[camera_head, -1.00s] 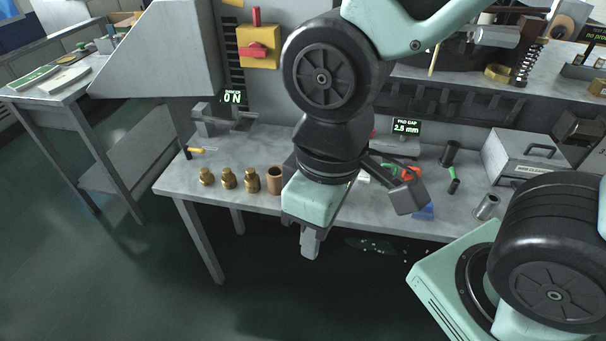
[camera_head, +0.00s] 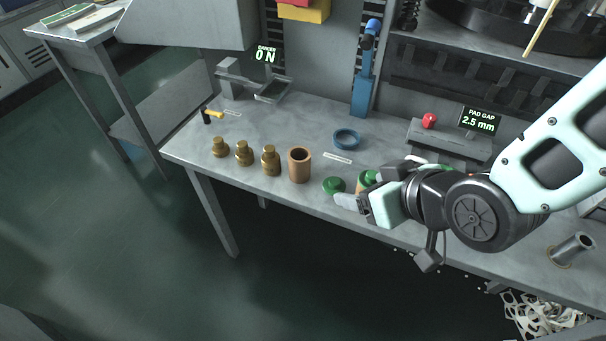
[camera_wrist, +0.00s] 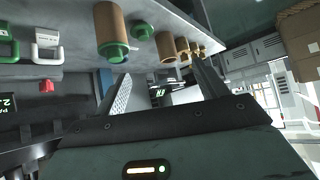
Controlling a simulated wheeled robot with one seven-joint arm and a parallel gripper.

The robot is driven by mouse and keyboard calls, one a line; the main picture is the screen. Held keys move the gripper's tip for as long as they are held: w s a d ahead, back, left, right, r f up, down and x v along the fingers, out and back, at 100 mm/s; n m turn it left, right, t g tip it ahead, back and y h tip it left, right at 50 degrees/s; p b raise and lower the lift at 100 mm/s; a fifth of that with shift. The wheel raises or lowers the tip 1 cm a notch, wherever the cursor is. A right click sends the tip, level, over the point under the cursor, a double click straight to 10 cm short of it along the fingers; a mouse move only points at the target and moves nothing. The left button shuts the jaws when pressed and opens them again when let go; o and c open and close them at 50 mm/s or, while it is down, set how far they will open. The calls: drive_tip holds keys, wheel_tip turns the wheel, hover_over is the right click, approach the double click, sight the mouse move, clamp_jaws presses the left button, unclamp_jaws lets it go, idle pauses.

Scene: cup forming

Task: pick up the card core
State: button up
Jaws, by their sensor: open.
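A plain brown card tube (camera_head: 299,165), open at the top, stands upright near the bench's front edge. It also shows in the wrist view (camera_wrist: 165,47). A second brown tube (camera_wrist: 110,22) with a green end piece (camera_wrist: 114,52) is nearer my gripper in the wrist view; in the head view my gripper mostly hides it. I cannot tell which tube is the card core. A green disc (camera_head: 334,185) lies between the tubes. My gripper (camera_head: 346,202) is at the bench's front edge, fingers pointing left, apart from the plain tube. In the wrist view its fingers (camera_wrist: 163,80) are spread and empty.
Several brass weights (camera_head: 243,153) stand left of the plain tube. A blue ring (camera_head: 346,139) lies behind it, and a blue lever post (camera_head: 364,85) rises at the back. A pad gap display (camera_head: 480,121) is at right.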

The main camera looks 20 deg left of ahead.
drive_tip(key=a+f+t+y+b, duration=0.2)
drive_tip(key=a+f, duration=0.1)
drive_tip(key=f, duration=0.2)
drive_tip(key=y, duration=0.1)
approach(305, 165)
drive_tip(key=shift+n+t, duration=0.3)
drive_tip(key=shift+t, duration=0.1)
drive_tip(key=x, duration=0.5)
drive_tip(key=s+x, duration=0.1)
drive_tip(key=x, duration=0.1)
drive_tip(key=shift+w+a+f, duration=0.1)
drive_tip(key=shift+a+f, duration=0.2)
drive_tip(key=shift+f, duration=0.15)
drive_tip(key=shift+w+p+x, duration=0.15)
drive_tip(key=shift+p+x, duration=0.1)
drive_tip(key=shift+x, duration=1.1)
drive_tip(key=shift+w+p+x, duration=0.15)
drive_tip(key=shift+p+x, duration=0.1)
drive_tip(key=shift+x, duration=1.05)
drive_tip(key=shift+d+r, duration=0.1)
drive_tip(key=shift+d, duration=0.05)
drive_tip(key=c, duration=1.1)
